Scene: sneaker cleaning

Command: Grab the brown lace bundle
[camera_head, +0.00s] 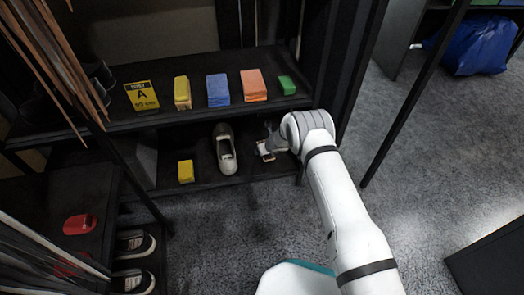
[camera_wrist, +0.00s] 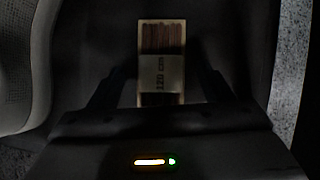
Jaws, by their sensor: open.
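The brown lace bundle (camera_wrist: 162,38) shows in the wrist view as dark brown strands on a pale backing, with a band reading "120 cm". It lies on the dark lower shelf, and in the head view it is a small pale piece (camera_head: 264,150) right of the shoe. My gripper (camera_wrist: 160,88) is open, with one dark finger on each side of the bundle. I cannot tell whether the fingers touch it. In the head view my gripper (camera_head: 268,145) reaches into the lower shelf and partly hides the bundle.
A dark shelf post (camera_head: 357,70) stands to the right.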

